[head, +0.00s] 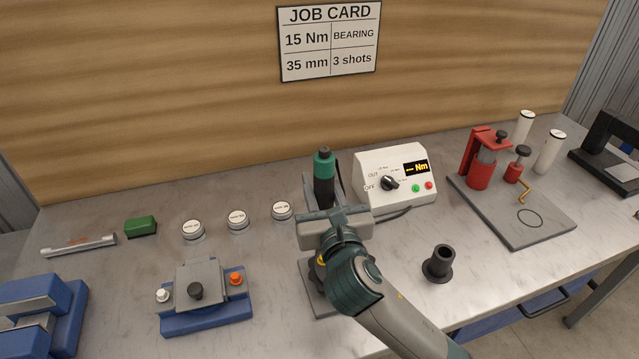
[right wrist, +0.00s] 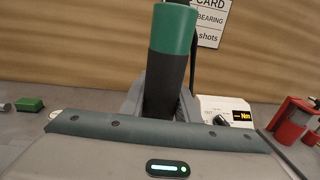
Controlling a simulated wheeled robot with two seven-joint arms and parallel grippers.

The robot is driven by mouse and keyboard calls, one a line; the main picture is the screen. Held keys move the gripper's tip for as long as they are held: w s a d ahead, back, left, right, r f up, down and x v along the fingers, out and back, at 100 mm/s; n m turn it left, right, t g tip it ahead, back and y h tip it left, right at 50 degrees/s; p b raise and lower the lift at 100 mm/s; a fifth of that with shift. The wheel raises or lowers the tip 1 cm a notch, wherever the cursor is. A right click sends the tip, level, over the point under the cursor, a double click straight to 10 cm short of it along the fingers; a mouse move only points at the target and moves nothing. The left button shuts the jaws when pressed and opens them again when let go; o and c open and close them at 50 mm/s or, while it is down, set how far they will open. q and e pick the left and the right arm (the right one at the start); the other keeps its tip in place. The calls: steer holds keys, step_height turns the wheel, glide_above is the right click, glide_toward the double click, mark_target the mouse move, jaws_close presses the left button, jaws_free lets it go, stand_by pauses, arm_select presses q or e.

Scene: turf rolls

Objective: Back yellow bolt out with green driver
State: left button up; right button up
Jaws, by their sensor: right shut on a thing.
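The green driver (head: 323,163) has a green top and a black body and stands roughly upright at the middle of the bench. My right gripper (head: 328,208) is shut on its body. The driver's green and black upper part also fills the middle of the right wrist view (right wrist: 172,60). Its lower end is hidden behind my gripper and wrist. A small yellow part (head: 320,259) shows just left of my wrist, above a grey base plate (head: 318,300). I cannot tell whether it is the yellow bolt. My left gripper is not in view.
The white control box (head: 394,178) with a black dial and Nm display stands right of the driver. A blue fixture (head: 205,300) with white, black and orange knobs sits left. A black flanged sleeve (head: 440,263) and red press (head: 485,160) are to the right.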

steer(key=shift+f+b, duration=1.5)
steer(key=shift+f, duration=0.5)
steer(key=shift+f+p, duration=0.25)
steer(key=shift+p, duration=0.9)
stand_by(1.9)
steer(key=shift+s+f+p, duration=0.1)
steer(key=shift+f+p, duration=0.25)
steer(key=shift+p, duration=0.55)
stand_by(2.1)
